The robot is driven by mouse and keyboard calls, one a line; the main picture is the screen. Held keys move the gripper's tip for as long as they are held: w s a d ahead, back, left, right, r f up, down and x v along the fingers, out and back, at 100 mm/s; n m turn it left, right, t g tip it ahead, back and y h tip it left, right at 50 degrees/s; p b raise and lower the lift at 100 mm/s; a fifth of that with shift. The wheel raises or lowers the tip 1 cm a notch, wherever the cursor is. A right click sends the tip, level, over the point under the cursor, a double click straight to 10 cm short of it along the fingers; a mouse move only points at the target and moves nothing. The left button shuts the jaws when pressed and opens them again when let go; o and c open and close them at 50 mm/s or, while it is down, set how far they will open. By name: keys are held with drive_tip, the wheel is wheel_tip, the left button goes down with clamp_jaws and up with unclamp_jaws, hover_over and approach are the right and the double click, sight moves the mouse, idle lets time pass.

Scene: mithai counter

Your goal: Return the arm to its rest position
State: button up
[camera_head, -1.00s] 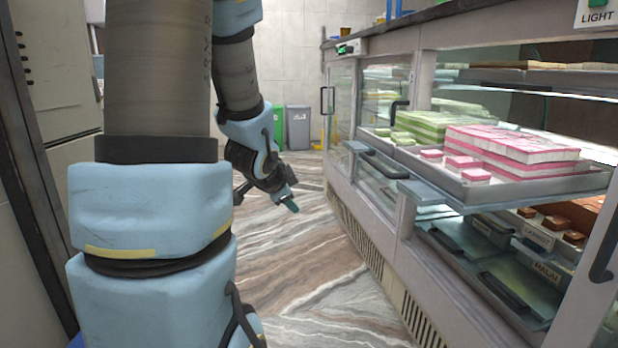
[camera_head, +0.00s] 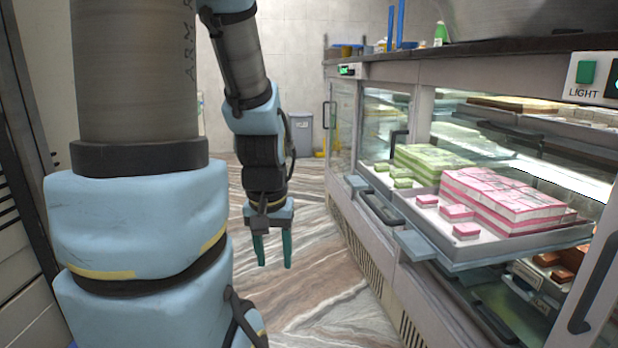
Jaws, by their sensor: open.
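My arm shows on the left of the head view, with its large blue and grey links close to the camera. My gripper (camera_head: 273,250) hangs at the end of the arm, left of the display counter. Its two green fingers point down and stand apart, with nothing between them. It is over the marbled floor and clear of the counter.
The glass display counter (camera_head: 344,200) runs along the right. A tray (camera_head: 470,254) of pink and white sweets sticks out from it, with green sweets (camera_head: 428,160) behind. A grey bin (camera_head: 301,133) stands at the back. The marbled floor (camera_head: 325,270) between is free.

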wheel_tip(320, 180, up, 14)
drive_tip(key=p, duration=1.1)
drive_tip(key=shift+p, duration=0.3)
